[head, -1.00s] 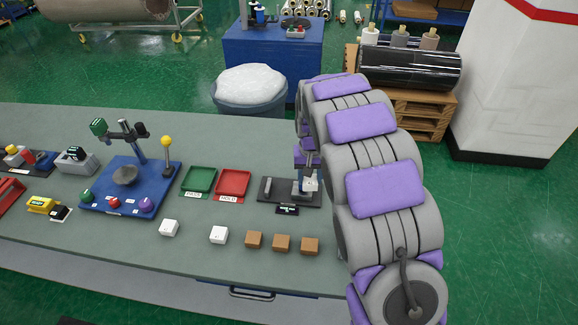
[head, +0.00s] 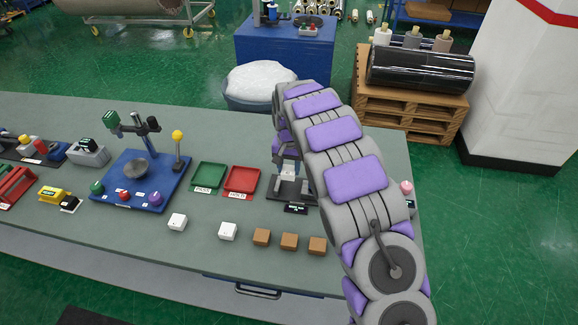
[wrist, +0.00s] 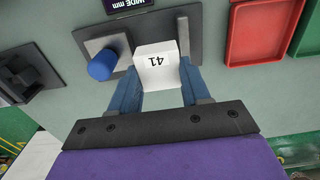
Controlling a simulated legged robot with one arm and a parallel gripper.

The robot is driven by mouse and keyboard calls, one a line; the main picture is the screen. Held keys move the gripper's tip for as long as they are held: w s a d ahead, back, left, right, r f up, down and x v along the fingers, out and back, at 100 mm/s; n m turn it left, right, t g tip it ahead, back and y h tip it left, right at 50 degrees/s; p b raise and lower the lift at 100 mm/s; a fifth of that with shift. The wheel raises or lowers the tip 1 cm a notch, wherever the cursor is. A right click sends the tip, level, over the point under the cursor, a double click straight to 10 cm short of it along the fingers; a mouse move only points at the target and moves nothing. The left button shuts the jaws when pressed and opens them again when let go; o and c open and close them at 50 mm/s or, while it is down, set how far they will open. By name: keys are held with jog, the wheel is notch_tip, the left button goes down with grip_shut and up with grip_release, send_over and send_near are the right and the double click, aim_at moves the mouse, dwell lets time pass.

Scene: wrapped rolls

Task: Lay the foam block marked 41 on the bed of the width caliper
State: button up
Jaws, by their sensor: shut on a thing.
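The white foam block marked 41 (wrist: 157,65) is between the fingers of my gripper (wrist: 157,77), which is shut on it. The number faces the wrist camera. The block is over the dark plate of the width caliper (wrist: 133,58); I cannot tell whether it touches the bed. A blue round-ended part (wrist: 103,64) is beside the block in the wrist view. In the head view my gripper (head: 287,167) is over the caliper (head: 285,191), and my arm hides the caliper's right part. The caliper's display (head: 296,208) is at its front edge.
Green (head: 209,177) and red (head: 242,180) trays are left of the caliper. Two white blocks (head: 178,222) (head: 228,231) and three brown blocks (head: 289,242) are along the front. A blue stand (head: 140,183) is farther left. A pink-topped object (head: 406,187) is right of my arm.

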jog(key=shift+f, duration=2.45)
jog(key=shift+s+d+p, duration=0.1)
jog(key=shift+p, duration=0.5)
jog(key=shift+f, duration=0.1)
jog(key=shift+f, duration=0.35)
jog(key=o, duration=1.1)
